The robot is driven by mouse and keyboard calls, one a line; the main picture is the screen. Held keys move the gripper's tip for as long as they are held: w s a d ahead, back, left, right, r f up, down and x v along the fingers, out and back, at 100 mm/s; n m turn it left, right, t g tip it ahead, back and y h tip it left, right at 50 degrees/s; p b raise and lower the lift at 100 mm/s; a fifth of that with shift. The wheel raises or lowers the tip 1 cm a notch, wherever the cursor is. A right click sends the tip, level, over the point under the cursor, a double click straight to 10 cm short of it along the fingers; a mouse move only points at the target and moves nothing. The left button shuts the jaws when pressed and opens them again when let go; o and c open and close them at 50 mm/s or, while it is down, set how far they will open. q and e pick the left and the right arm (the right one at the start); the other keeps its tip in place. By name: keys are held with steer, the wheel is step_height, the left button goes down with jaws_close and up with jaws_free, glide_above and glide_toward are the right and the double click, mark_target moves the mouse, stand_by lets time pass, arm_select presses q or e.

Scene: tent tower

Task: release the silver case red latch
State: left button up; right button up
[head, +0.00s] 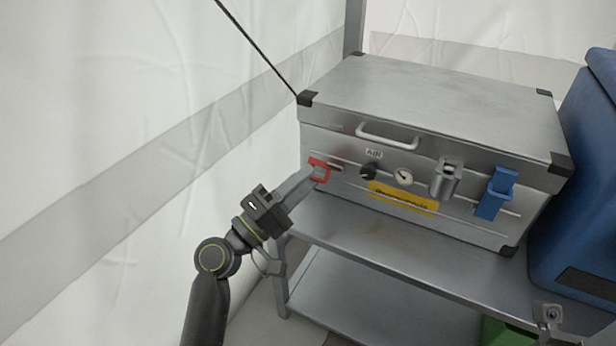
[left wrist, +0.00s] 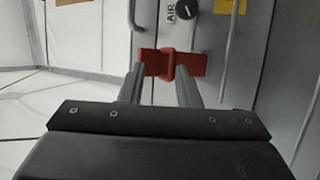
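The silver case (head: 440,100) stands shut on a metal shelf unit. Its red latch (head: 319,169) is at the left end of the front face; it also shows in the left wrist view (left wrist: 192,64). My left gripper (head: 312,174) is at the red latch. In the left wrist view its two fingers (left wrist: 160,76) are apart, with their tips in front of the latch and a gap between them. Whether they touch the latch I cannot tell. In the head view the fingers hide part of the latch.
The case front also has a handle (head: 388,136), a black knob (head: 369,172), a gauge (head: 403,176), a grey latch (head: 445,180) and a blue latch (head: 495,194). A blue container (head: 575,180) stands close on the right. White tent wall (head: 110,130) is on the left.

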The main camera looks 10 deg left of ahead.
arm_select(q)
steer(key=v, duration=0.6)
stand_by(0.4)
